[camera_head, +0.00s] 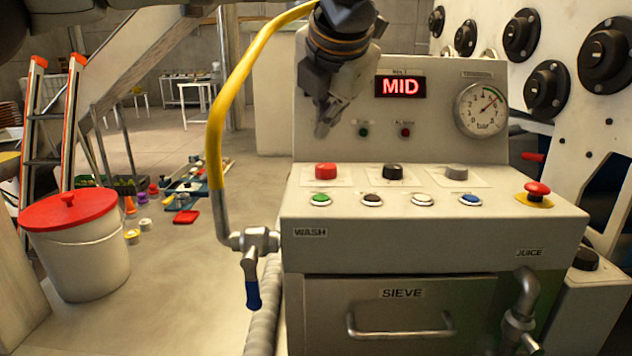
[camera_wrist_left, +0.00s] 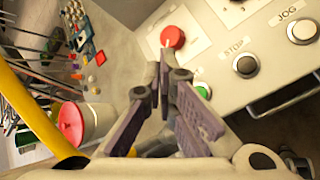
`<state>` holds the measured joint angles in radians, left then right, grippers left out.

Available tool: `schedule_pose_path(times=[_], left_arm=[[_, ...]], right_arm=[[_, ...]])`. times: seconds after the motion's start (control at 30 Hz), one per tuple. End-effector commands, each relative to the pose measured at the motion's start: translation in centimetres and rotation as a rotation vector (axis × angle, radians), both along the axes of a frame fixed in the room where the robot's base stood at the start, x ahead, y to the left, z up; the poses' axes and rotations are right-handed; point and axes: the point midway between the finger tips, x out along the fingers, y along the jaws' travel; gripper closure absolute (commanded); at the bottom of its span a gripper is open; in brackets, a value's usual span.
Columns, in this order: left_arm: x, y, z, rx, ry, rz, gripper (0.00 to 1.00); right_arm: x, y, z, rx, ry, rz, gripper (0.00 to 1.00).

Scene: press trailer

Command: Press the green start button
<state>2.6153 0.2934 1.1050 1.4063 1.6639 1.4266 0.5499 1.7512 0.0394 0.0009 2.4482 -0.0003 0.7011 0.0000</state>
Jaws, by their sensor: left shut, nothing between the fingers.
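The green start button (camera_head: 320,199) is at the left end of the lower row on the white press panel (camera_head: 430,208). In the left wrist view the green button (camera_wrist_left: 203,90) is partly hidden behind a finger. My left gripper (camera_head: 321,130) is shut and empty, hanging above the panel and pointing down, with clear space between its tips and the green button in the head view. In the left wrist view its closed fingertips (camera_wrist_left: 163,62) appear beside the red knob (camera_wrist_left: 172,37). My right gripper is not in view.
Beside the green button sit a dark button (camera_head: 372,200), a white one (camera_head: 422,199) and a blue one (camera_head: 471,199). Red, black and grey knobs stand behind. A red emergency knob (camera_head: 537,188) is at right. A yellow hose (camera_head: 228,90) with a blue-handled valve (camera_head: 252,292) runs along the left.

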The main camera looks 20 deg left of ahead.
Motion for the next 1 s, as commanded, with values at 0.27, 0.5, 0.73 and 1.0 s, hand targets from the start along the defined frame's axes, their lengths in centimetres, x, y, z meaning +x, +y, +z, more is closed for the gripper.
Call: schedule_pose_path(times=[0.27, 0.5, 0.73, 1.0], left_arm=[[-0.2, -0.1, 0.4, -0.008, -0.005, 0.001, 1.0], [-0.2, -0.1, 0.0, -0.006, -0.003, -0.001, 1.0], [-0.2, -0.1, -3.1, -0.005, -0.001, -0.001, 1.0], [-0.2, -0.1, -6.8, -0.004, -0.002, 0.0, 1.0]], right_arm=[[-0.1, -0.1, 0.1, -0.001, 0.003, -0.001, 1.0], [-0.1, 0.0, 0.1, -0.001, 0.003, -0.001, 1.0], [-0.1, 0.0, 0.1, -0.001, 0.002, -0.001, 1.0], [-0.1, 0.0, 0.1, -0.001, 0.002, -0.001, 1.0]])
